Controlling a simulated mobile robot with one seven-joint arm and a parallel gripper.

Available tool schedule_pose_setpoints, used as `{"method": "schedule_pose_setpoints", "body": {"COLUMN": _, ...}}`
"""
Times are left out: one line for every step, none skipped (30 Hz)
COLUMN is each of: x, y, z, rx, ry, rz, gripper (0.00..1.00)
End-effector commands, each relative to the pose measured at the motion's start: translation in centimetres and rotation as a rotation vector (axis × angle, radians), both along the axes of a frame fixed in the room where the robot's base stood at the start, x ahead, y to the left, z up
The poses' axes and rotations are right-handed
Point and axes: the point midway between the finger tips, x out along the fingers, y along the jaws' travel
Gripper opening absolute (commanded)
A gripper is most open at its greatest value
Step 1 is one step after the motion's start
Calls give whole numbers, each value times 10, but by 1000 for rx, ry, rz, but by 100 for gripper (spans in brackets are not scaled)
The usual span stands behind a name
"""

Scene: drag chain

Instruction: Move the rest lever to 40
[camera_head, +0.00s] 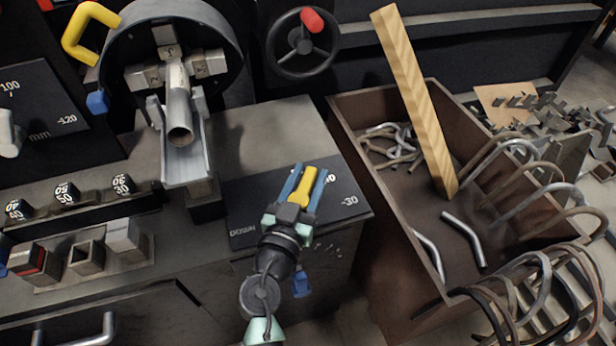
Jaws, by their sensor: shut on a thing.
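A dark scale plate (270,205) on the grey bench top carries the word DOWN at its left and a -30 mark at its right. Another number higher up is partly covered by my gripper, and only its end shows. My gripper (306,172) is over this plate, with its blue fingers pointing away from me. It is shut on a yellow handle (305,186), which appears to be the rest lever. The lever's lower part and pivot are hidden by my gripper. I cannot read which mark the lever is at.
Left of the plate, a grey tube (180,110) lies above a metal trough (187,160), in front of a round chuck (215,35). A brown crate (375,215) on the right holds bent rods and a wooden bar (415,95). A red-knobbed handwheel (303,50) is behind.

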Motion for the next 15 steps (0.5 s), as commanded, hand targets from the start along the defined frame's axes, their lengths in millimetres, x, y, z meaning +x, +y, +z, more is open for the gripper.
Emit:
{"method": "schedule_pose_setpoints", "body": {"x": 0, "y": 0, "z": -2, "rx": 0, "ry": 0, "rz": -4, "gripper": 0}}
{"method": "schedule_pose_setpoints", "body": {"x": 0, "y": 0, "z": -2, "rx": 0, "ry": -1, "rz": -9, "gripper": 0}}
{"method": "schedule_pose_setpoints", "body": {"x": 0, "y": 0, "z": -4, "rx": -2, "ry": -3, "rz": -20, "gripper": 0}}
{"method": "schedule_pose_setpoints", "body": {"x": 0, "y": -1, "z": -4, "rx": -2, "ry": -3, "rz": -30, "gripper": 0}}
{"method": "schedule_pose_setpoints", "body": {"x": 0, "y": -1, "z": -4, "rx": -1, "ry": -4, "rz": -40, "gripper": 0}}
{"method": "schedule_pose_setpoints", "body": {"x": 0, "y": -2, "z": -4, "rx": 0, "ry": -4, "rz": -54, "gripper": 0}}
{"method": "schedule_pose_setpoints", "body": {"x": -1, "y": -3, "z": -4, "rx": 0, "ry": -4, "rz": -64, "gripper": 0}}
{"method": "schedule_pose_setpoints", "body": {"x": -1, "y": -3, "z": -4, "rx": 0, "ry": -4, "rz": -72, "gripper": 0}}
{"method": "schedule_pose_setpoints", "body": {"x": -1, "y": -4, "z": -3, "rx": -1, "ry": -3, "rz": -82, "gripper": 0}}
{"method": "schedule_pose_setpoints", "body": {"x": -2, "y": -4, "z": -3, "rx": -2, "ry": -2, "rz": -87, "gripper": 0}}
{"method": "schedule_pose_setpoints", "body": {"x": -2, "y": -4, "z": -2, "rx": -1, "ry": -1, "rz": -91, "gripper": 0}}
{"method": "schedule_pose_setpoints", "body": {"x": -2, "y": -4, "z": -2, "rx": -1, "ry": 0, "rz": -94, "gripper": 0}}
{"method": "schedule_pose_setpoints", "body": {"x": -2, "y": -4, "z": -2, "rx": -1, "ry": 1, "rz": -96, "gripper": 0}}
{"method": "schedule_pose_setpoints", "body": {"x": -2, "y": -4, "z": -1, "rx": -2, "ry": 2, "rz": -96, "gripper": 0}}
{"method": "schedule_pose_setpoints", "body": {"x": -2, "y": -4, "z": -1, "rx": -1, "ry": 3, "rz": -96, "gripper": 0}}
